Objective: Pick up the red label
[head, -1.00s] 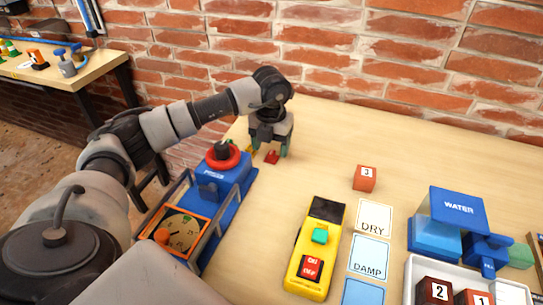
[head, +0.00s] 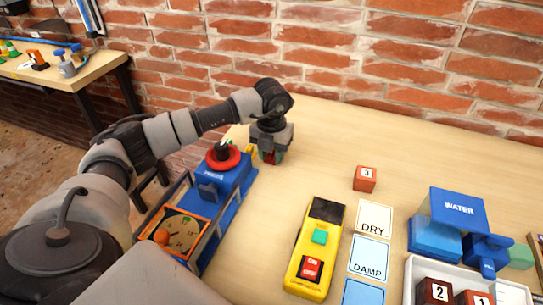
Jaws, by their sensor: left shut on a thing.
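The red label (head: 269,157) is a small red piece at the back left of the wooden table, beside the blue machine. My left gripper (head: 268,158) points down over it and is shut on it; the fingers hide part of the label. I cannot tell whether the label touches the table. My right gripper is not in view.
The blue machine (head: 232,182) with a red ring stands close left of the gripper. A small yellow piece (head: 251,151) lies beside it. A yellow on-switch device (head: 315,250), brick 3 (head: 365,178), DRY (head: 374,218) and DAMP (head: 369,258) cards stand to the right. The back middle is clear.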

